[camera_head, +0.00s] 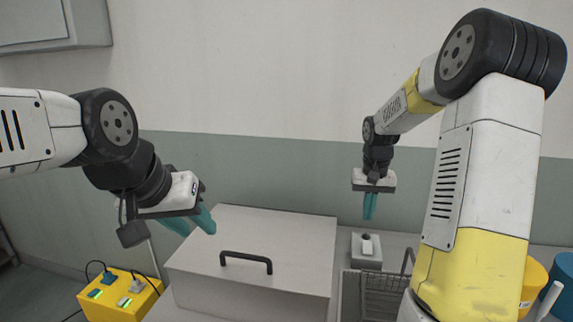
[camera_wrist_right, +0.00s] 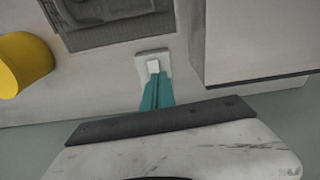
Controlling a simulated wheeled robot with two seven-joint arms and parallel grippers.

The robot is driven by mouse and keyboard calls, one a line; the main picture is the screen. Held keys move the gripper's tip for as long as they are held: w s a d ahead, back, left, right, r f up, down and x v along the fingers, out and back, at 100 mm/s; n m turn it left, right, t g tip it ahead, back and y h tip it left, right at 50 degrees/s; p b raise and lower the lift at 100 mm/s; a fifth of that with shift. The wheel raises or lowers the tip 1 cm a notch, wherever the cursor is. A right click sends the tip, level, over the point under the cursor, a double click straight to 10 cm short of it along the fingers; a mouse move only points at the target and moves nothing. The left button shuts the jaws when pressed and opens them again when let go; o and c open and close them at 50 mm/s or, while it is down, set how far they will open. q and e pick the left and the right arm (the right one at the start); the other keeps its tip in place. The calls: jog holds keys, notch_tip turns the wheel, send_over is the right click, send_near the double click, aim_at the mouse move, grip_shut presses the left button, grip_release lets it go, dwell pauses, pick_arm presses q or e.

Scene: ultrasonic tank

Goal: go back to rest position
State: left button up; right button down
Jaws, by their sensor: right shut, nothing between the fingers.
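My left gripper (camera_head: 190,223) hangs at the left, in front of the wall and beside the tank's left edge. Its teal fingers are apart and nothing shows between them. My right gripper (camera_head: 369,206) points down at the back right, its teal fingers together and empty. In the right wrist view its fingers (camera_wrist_right: 157,92) appear over a small grey box with a white switch (camera_wrist_right: 153,67). In the head view the switch box (camera_head: 366,258) stands below the fingertips, with a gap between them.
The ultrasonic tank (camera_head: 240,232) has its lid down, with a black handle (camera_head: 246,261) on it. A wire basket (camera_head: 380,290) sits right of it. A yellow box (camera_head: 118,298) with cables is at lower left. Yellow (camera_head: 533,283) and blue (camera_head: 562,270) containers stand at right.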

jog(key=s+a+r+n+t, duration=0.1)
jog(key=s+a+r, duration=0.2)
jog(key=s+r, duration=0.3)
jog(key=s+a+r+t, duration=0.1)
jog(key=s+a+r, duration=0.3)
jog(key=s+r, duration=0.1)
jog(key=s+a+r+n+t+y, duration=0.1)
jog(key=s+a, duration=0.1)
jog(key=s, duration=0.5)
jog(key=s+a+r+t+y, duration=0.1)
jog(key=s+a+r+t, duration=0.1)
jog(key=s, duration=0.4)
jog(key=shift+s+a+n, duration=0.35)
jog(key=shift+a+n, duration=0.05)
jog(key=shift+a, duration=0.05)
